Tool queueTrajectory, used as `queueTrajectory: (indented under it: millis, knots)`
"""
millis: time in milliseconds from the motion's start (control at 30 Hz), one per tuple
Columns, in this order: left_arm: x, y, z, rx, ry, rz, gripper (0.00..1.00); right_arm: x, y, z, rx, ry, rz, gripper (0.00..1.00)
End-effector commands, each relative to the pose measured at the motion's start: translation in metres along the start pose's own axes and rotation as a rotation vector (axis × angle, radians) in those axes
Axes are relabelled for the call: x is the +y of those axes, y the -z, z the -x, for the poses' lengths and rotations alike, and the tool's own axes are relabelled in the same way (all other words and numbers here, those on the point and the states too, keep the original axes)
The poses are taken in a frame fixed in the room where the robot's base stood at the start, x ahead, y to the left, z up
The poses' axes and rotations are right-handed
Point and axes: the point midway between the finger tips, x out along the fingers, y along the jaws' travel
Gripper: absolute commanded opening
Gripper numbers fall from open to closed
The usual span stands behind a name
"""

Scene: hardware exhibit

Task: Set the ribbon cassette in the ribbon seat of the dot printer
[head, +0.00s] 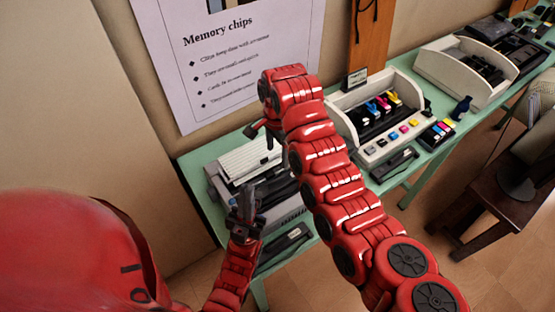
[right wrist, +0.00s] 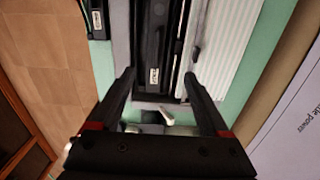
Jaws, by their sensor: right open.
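The dot printer (head: 240,160) stands on the green table, with a pale ribbed cover and a grey body. The right wrist view shows its ribbed cover (right wrist: 222,45) and a long black bar with a white label (right wrist: 154,50) in its dark slot. I cannot tell whether that bar is the ribbon cassette or part of the ribbon seat. A similar black piece (head: 286,243) lies on the table in front of the printer. My right gripper (head: 262,136) is open and empty above the printer. My left gripper (head: 246,208) is in front of the printer; its jaw state is unclear.
A cream printer with coloured cartridges (head: 378,110) stands further right on the table (head: 425,150), with a black piece (head: 395,164) before it. Another open cream machine (head: 465,70) is beyond. A dark stool (head: 500,200) stands at right. A poster (head: 235,60) hangs behind.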

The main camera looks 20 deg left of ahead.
Motion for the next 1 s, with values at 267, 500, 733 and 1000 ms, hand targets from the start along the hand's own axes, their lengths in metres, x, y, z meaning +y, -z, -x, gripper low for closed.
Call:
queueTrajectory:
  millis: [267,500,733,1000]
  knots:
    - [0.000,0.000,-0.002,0.000,0.000,0.000,0.00,0.000,0.000,0.008,0.003,0.001,-0.001,0.79]
    - [0.000,0.000,-0.002,0.000,0.000,0.000,0.00,-0.013,0.009,-0.007,0.001,0.073,0.010,0.79]
    - [0.000,0.000,-0.002,0.000,0.000,0.000,0.00,-0.079,0.089,-0.052,0.145,0.549,0.051,0.79]
    - [0.000,0.000,-0.002,0.000,0.000,0.000,0.00,-0.056,0.212,-0.038,0.683,1.024,0.078,0.79]
